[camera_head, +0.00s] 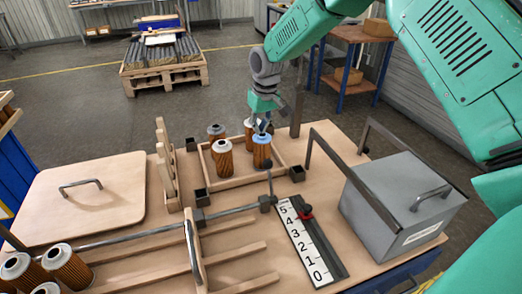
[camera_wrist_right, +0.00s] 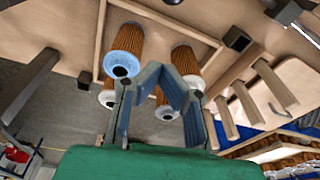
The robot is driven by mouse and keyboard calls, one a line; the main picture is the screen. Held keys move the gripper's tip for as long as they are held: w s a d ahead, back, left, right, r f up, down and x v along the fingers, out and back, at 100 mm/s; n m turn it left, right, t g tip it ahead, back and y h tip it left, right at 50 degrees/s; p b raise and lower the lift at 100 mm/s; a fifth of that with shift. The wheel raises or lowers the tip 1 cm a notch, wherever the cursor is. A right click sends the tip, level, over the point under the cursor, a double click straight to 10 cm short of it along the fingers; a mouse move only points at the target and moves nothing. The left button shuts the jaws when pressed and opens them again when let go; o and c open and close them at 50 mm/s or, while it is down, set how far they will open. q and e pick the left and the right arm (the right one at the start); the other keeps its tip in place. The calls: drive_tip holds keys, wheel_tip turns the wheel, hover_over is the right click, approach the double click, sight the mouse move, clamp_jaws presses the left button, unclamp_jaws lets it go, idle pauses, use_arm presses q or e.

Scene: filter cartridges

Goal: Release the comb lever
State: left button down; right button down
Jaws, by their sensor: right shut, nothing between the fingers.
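One upright wooden comb (camera_head: 194,255) stands near the rod, and another notched wooden comb (camera_head: 166,165) stands left of the tray. My right gripper (camera_head: 262,128) points down just above the blue-topped cartridge (camera_head: 262,152), behind the lever. In the wrist view my right gripper (camera_wrist_right: 160,75) has its fingers drawn together, with nothing between them. My left gripper is out of view.
A low wooden tray (camera_head: 239,189) holds several brown cartridges. A grey box (camera_head: 380,205) with a handle and a numbered scale (camera_head: 305,245) with a red knob (camera_head: 305,212) stand at right. A wooden lid (camera_head: 85,195) and more cartridges (camera_head: 65,268) are at left.

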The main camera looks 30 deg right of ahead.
wheel_tip(320, 180, down, 9)
drive_tip(key=s+p, duration=0.1)
drive_tip(key=s, duration=0.1)
drive_tip(key=shift+s+a+p, duration=0.15)
drive_tip(key=shift+s+p, duration=0.05)
drive_tip(key=shift+p, duration=0.1)
idle(0.3)
